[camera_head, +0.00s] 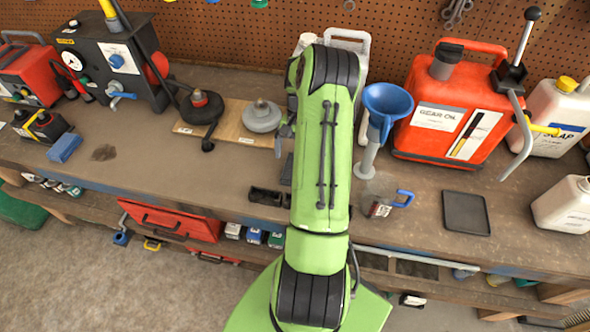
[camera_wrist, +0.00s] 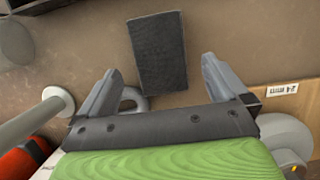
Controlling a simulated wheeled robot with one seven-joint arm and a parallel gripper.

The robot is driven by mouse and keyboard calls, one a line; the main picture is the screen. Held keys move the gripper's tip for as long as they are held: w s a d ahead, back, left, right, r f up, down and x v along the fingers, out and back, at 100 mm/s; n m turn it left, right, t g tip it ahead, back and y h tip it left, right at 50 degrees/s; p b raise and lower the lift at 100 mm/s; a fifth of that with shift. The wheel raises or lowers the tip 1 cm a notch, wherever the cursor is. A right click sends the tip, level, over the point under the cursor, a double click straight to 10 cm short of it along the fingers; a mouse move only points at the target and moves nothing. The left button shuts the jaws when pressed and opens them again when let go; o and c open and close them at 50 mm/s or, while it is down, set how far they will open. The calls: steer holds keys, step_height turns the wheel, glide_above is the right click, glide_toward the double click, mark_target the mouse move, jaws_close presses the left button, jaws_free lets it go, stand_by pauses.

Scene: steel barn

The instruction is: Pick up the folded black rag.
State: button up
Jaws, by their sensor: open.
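The folded black rag (camera_wrist: 158,52) lies flat on the brown bench top in the wrist view, as a dark, textured rectangle. In the head view only a dark sliver of it (camera_head: 287,168) seems to show beside my arm, which hides the rest. My gripper (camera_wrist: 160,70) is open and empty. Its two grey fingers are wide apart, and the rag shows between and beyond their tips. The height of the fingers above the rag is hard to tell.
A blue funnel (camera_head: 388,100) stands close right of my arm, before a red gear oil can (camera_head: 450,115). A wooden board (camera_head: 232,135) with grey round parts is to the left.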

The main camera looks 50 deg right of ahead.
steer(key=x, duration=0.3)
steer(key=shift+a+f, duration=0.15)
steer(key=shift+f, duration=0.2)
steer(key=shift+r, duration=0.1)
steer(key=c, duration=1.1)
step_height(320, 180, up, 10)
steer(key=shift+p, duration=0.35)
steer(key=o, duration=0.4)
steer(key=c, duration=0.3)
steer(key=shift+w, duration=0.1)
